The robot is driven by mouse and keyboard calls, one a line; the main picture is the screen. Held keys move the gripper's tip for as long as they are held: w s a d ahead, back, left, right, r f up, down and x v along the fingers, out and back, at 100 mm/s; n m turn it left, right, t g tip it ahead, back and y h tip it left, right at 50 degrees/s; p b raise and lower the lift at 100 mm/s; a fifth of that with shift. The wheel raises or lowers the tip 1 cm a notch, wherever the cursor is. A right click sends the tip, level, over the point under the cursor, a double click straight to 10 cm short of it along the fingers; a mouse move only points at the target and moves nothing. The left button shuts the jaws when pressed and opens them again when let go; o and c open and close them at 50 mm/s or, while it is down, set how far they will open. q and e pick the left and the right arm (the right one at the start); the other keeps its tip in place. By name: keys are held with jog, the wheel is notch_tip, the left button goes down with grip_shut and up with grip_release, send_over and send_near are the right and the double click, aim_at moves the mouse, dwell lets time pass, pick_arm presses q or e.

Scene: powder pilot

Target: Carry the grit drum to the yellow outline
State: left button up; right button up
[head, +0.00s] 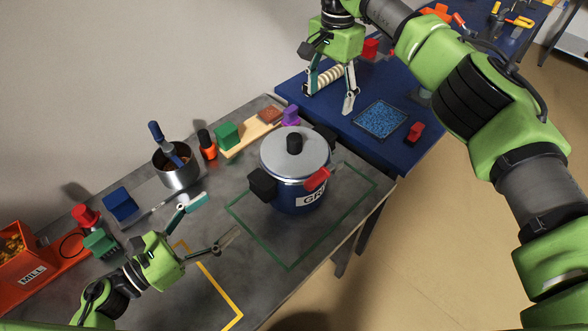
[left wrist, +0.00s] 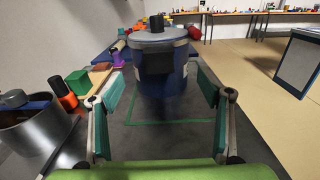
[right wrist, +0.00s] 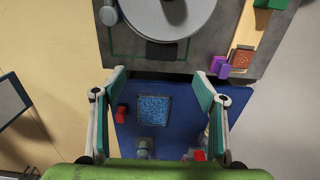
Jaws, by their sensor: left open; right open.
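The grit drum (head: 296,190) is a blue pot with a grey lid, black side handles and a red part at the front. It stands upright inside a green outline (head: 290,266) on the grey table. The yellow outline (head: 219,289) lies nearer, partly hidden by my left arm. My left gripper (head: 217,219) is open and empty, left of the drum. In the left wrist view the drum (left wrist: 162,85) is ahead between the fingers, one black handle facing me. My right gripper (head: 329,99) is open above the blue table, beyond the drum; the lid (right wrist: 168,14) shows in the right wrist view.
A metal pot (head: 177,176) with a blue-handled tool, a green block (head: 227,136) on a wooden board and an orange MILL tray (head: 30,278) line the wall side. The blue table (head: 400,158) holds a blue-filled tray (head: 380,119) and a red piece (head: 415,132).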

aim_at(255, 185)
pick_arm(q)
jog(key=x, duration=1.4)
jog(key=shift+w+f, duration=0.1)
jog(key=shift+w, duration=0.05)
pick_arm(e)
jog(key=f, duration=1.4)
jog(key=shift+w, duration=0.2)
jog(key=shift+a, duration=0.1)
pick_arm(q)
jog(key=c, duration=1.7)
pick_arm(e)
jog(key=c, duration=1.7)
pick_arm(q)
grip_shut()
pick_arm(e)
grip_shut()
